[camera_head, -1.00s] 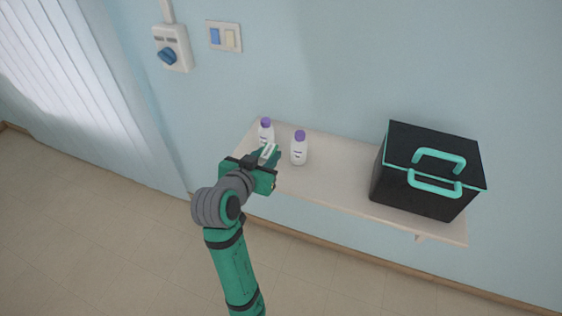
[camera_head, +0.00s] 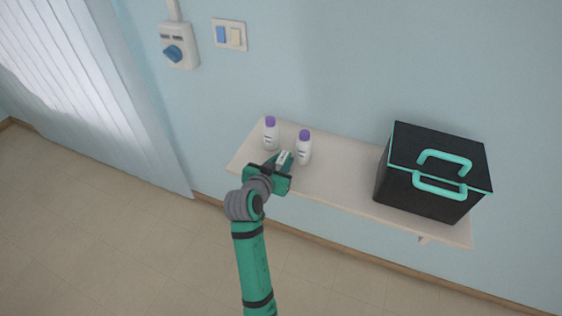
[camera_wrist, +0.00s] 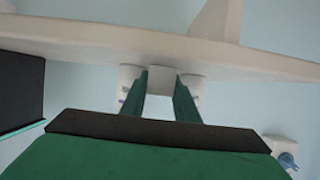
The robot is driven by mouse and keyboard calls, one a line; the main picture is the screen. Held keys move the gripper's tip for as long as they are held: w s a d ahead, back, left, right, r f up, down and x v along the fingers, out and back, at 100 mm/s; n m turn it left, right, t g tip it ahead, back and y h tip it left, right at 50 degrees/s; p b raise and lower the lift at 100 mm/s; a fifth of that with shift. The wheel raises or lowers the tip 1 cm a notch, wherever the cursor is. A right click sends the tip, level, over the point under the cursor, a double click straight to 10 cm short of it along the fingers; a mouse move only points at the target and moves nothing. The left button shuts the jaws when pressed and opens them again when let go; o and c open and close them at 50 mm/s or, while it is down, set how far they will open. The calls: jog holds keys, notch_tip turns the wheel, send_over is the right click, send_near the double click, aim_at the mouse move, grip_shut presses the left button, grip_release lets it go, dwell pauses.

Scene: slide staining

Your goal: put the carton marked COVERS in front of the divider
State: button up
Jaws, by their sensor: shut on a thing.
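My gripper (camera_head: 283,159) is at the front edge of the shelf, in front of the gap between two white bottles. It is shut on a small whitish block, which I take to be the carton (camera_wrist: 163,83); no lettering on it can be read. In the wrist view the carton sits between the two green fingertips (camera_wrist: 160,96). In the head view only a small pale part of it shows, between the fingers. I see nothing that is clearly a divider in either view.
The left bottle (camera_head: 270,138) and right bottle (camera_head: 304,151) have purple caps and stand close beyond my gripper. A black box with teal handles (camera_head: 430,190) fills the right end of the shelf (camera_head: 335,183). The shelf's middle is clear. A wall switch (camera_head: 229,35) is above.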

jog(key=o, duration=0.7)
jog(key=shift+f, duration=0.1)
jog(key=shift+o, duration=0.2)
